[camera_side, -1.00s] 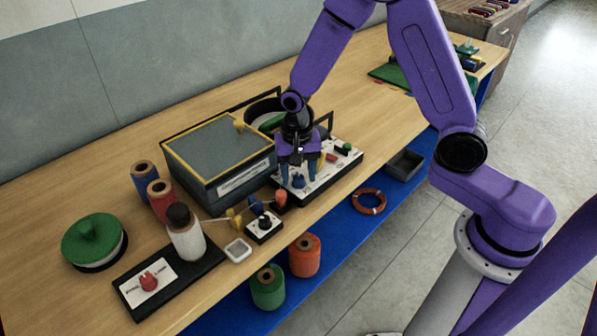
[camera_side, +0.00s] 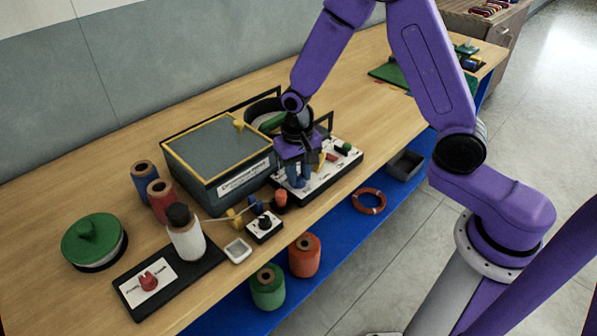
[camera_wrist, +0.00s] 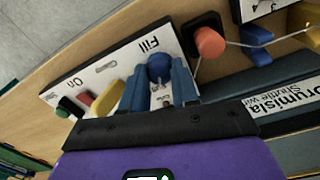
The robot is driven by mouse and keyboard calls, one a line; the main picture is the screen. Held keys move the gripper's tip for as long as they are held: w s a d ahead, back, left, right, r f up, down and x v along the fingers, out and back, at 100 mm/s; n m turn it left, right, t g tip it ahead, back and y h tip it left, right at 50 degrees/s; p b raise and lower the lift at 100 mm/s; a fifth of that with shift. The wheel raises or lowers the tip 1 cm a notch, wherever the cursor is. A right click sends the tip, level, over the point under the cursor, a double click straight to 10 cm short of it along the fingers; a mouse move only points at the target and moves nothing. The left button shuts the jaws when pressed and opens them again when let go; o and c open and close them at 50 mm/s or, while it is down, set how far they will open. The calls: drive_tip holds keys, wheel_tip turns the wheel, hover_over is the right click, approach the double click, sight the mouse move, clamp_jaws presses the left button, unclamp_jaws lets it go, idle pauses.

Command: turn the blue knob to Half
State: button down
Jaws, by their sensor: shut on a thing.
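The blue knob (camera_wrist: 159,68) sits on a white control panel (camera_wrist: 120,62) marked "Fill" beside it and "On" farther left. My gripper (camera_wrist: 160,84) is shut on the blue knob, with one blue finger on each side of it in the wrist view. Small print between the fingers is too small to read, and the knob's pointing direction cannot be told. In the side view my gripper (camera_side: 298,180) is down at the near left part of the panel (camera_side: 322,180), and its fingers mostly hide the knob.
A yellow-orange lever (camera_wrist: 108,98), a red button (camera_wrist: 85,98) and a green one (camera_wrist: 66,103) share the panel. A grey box with a yellow-edged lid (camera_side: 218,150) stands close on the left. An orange knob (camera_wrist: 209,41) and a thread lie beside the panel.

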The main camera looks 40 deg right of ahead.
sight(300, 178)
drive_tip(key=n, duration=1.3)
drive_tip(key=shift+n+t, duration=0.3)
drive_tip(key=shift+n, duration=0.1)
idle(0.4)
drive_tip(key=c, duration=0.8)
unclamp_jaws()
drive_tip(key=shift+c, duration=0.2)
drive_tip(key=shift+r, duration=0.1)
wheel_tip(300, 178, up, 17)
drive_tip(key=shift+s+r, duration=0.15)
drive_tip(key=shift+s, duration=0.1)
drive_tip(key=shift+s+a, duration=0.1)
